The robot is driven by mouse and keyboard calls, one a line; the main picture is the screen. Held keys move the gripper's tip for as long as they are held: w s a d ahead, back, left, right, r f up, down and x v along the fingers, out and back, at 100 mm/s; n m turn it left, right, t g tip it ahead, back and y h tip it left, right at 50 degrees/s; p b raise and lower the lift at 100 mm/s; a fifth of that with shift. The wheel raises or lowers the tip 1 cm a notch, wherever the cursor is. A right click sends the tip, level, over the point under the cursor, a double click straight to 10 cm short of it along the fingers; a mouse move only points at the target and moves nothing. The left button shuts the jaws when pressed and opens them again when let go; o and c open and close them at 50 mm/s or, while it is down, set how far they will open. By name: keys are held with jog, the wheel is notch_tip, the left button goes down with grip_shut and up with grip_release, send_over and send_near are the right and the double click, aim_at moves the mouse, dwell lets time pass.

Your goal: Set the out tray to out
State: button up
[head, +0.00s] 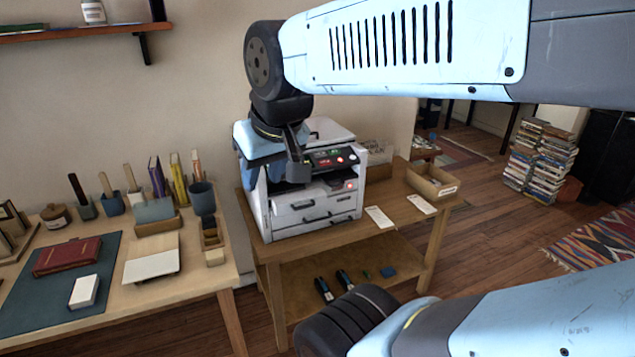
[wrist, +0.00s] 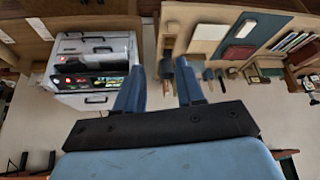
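The white and grey printer (head: 312,212) stands on a low wooden table, with a lit control panel (head: 332,158). Its front has an output opening with a tray (head: 318,190) below the panel and handled drawers beneath; I cannot tell clearly how far the tray sticks out. My arm hides part of the printer's upper left in the head view. The printer (wrist: 95,75) is upside down at left in the wrist view. My gripper (wrist: 159,66) is open and empty there, its two blue fingers apart, to the right of the printer. Its fingertips are not distinct in the head view.
A desk (head: 215,305) at left holds a red book (head: 67,256), a white box (head: 84,291), pots and upright books. An open wooden box (head: 432,182) and cards lie right of the printer. Book stacks (head: 540,160) stand at far right. Open floor lies between.

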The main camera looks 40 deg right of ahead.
jog(key=shift+w+d, duration=0.1)
jog(key=shift+d, duration=0.05)
jog(key=w+d+f+m+g+y, duration=0.2)
jog(key=w+d+f+m+y, duration=0.55)
jog(key=w, duration=0.45)
jog(key=m+t+h, duration=0.5)
jog(key=m+t, duration=0.5)
jog(key=t, duration=0.2)
send_near(338, 185)
jog(key=x, duration=0.9)
jog(key=shift+f, duration=0.1)
